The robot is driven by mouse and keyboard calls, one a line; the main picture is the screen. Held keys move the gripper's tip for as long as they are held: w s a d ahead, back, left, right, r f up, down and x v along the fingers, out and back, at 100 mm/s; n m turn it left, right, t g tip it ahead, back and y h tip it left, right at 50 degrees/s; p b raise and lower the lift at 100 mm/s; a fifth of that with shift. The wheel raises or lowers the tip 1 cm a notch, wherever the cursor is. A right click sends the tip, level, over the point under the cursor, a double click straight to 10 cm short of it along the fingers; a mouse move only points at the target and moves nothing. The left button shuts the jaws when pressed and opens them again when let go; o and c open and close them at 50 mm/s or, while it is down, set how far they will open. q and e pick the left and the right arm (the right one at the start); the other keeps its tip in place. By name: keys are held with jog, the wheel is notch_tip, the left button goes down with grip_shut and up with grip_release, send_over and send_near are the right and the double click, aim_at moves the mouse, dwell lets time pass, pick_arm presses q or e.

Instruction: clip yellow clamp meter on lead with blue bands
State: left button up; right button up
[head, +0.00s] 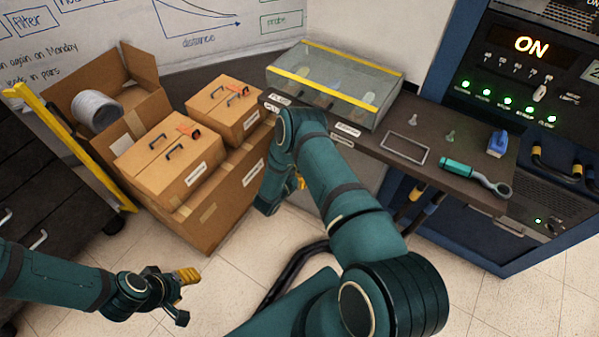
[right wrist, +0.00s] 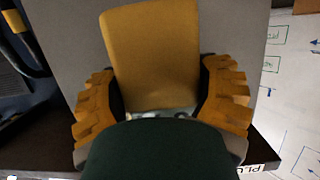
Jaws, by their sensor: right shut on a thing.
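The yellow clamp meter (right wrist: 155,55) fills the middle of the right wrist view, between the yellow-padded fingers of my right gripper (right wrist: 162,100), which is shut on it. In the head view my right arm hides most of this gripper; only a small yellow bit shows beside the forearm. My left gripper (head: 183,297) is at the lower left over the floor, with its fingers apart and nothing in them. Dark leads with yellow bands (head: 428,208) hang below the shelf by the blue cabinet. I cannot make out blue bands on any lead.
A dark shelf (head: 465,178) carries a clear case (head: 335,85), a green-handled tool (head: 470,175) and a blue item (head: 497,143). Cardboard boxes (head: 215,215) stand at the left. A blue cabinet (head: 470,235) with a lit panel stands at the right. Black cable runs low behind my right arm.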

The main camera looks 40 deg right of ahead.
jog(key=shift+r+p, duration=0.8)
jog(key=shift+r, duration=0.45)
jog(key=shift+a, duration=0.15)
jog(key=s+a+p, duration=0.1)
jog(key=s+a, duration=0.1)
jog(key=a, duration=0.4)
jog(key=shift+s+a, duration=0.35)
jog(key=shift+s, duration=0.05)
dwell(0.4)
